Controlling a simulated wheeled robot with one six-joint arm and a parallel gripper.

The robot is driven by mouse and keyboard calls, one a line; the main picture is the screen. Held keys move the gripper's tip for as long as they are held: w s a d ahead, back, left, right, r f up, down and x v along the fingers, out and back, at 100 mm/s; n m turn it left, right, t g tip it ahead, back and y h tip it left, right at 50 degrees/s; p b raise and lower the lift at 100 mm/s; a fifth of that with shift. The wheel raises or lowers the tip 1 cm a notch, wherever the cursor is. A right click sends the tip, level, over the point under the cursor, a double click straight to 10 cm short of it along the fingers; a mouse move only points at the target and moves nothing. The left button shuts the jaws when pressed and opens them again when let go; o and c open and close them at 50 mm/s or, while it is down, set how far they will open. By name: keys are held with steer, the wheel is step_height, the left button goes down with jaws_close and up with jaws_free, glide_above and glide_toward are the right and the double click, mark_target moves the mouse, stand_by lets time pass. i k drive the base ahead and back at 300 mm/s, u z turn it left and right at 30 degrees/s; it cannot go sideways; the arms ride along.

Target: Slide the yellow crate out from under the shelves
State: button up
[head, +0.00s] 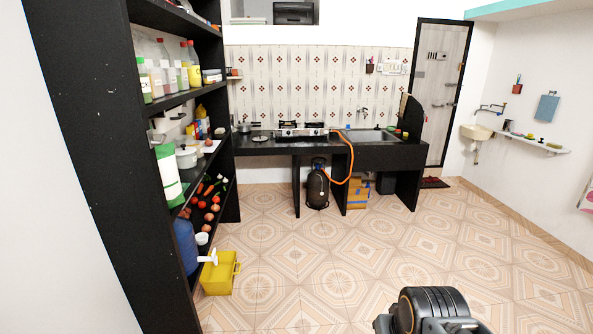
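The yellow crate (217,279) is on the tiled floor at the lower left, at the foot of the black shelves (112,150). Its right part shows out on the floor, with a handle-like piece on its right side. Its left side is partly hidden by the shelf upright. A white tap on a blue container (185,247) hangs over its top edge. Part of my arm shows at the bottom right, well away from the crate. My gripper's fingers are not in view.
A wide stretch of floor (330,270) is clear to the crate's right. At the back, a black counter (380,157) holds a stove (302,131), with a gas cylinder (317,188) and a cardboard box (358,195) below.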

mark_target(224, 273)
steer(key=z, duration=0.1)
steer(key=i, duration=2.1)
steer(key=u, duration=1)
steer(key=i, duration=1.2)
steer(key=u, duration=1.4)
steer(key=i, duration=0.55)
steer(key=u, duration=0.3)
